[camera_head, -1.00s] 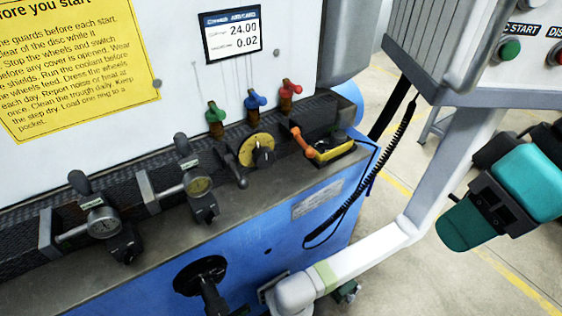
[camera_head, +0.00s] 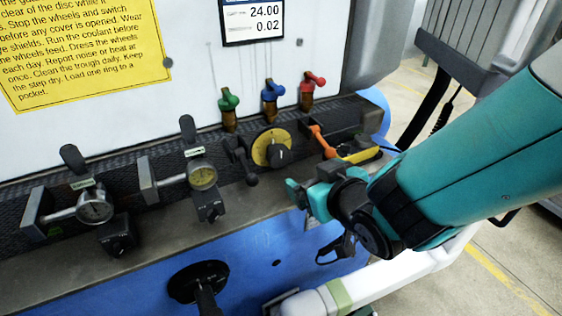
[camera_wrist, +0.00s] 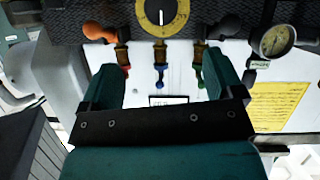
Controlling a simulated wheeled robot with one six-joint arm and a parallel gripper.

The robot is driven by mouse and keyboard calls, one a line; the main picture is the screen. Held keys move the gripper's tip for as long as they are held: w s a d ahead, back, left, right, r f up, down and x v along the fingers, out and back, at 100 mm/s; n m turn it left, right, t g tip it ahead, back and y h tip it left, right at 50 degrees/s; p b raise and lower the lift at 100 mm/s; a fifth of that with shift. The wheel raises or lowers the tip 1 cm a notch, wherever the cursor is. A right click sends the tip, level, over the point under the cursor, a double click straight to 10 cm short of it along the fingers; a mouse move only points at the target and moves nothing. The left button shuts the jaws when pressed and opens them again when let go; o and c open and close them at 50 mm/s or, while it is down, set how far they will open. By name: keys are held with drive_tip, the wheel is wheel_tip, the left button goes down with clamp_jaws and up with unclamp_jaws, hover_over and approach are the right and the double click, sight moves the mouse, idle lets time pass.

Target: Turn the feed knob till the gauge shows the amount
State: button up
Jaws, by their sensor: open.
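Two round dial gauges stand on the machine ledge, a left gauge (camera_head: 95,207) and a right gauge (camera_head: 202,176). A black knob block sits below each, the left block (camera_head: 119,236) and the right block (camera_head: 209,205). A yellow dial with a black centre knob (camera_head: 272,148) is further right; the dial also shows at the top of the wrist view (camera_wrist: 162,14). I cannot tell which knob is the feed knob, and the gauge readings are too small to read. My teal gripper (camera_head: 302,192) is open and empty, in front of and below the yellow dial, apart from it.
A display (camera_head: 252,20) shows 24.00 and 0.02. Green, blue and red valve handles (camera_head: 270,97) stand above the yellow dial. An orange lever (camera_head: 322,140) and a black lever (camera_head: 243,165) flank it. A black handwheel (camera_head: 198,281) is on the blue front.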

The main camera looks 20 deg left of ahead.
sight(281, 159)
drive_tip(key=p+x, duration=0.4)
drive_tip(key=x, duration=1.3)
drive_tip(key=shift+a, duration=0.25)
drive_tip(key=c, duration=0.9)
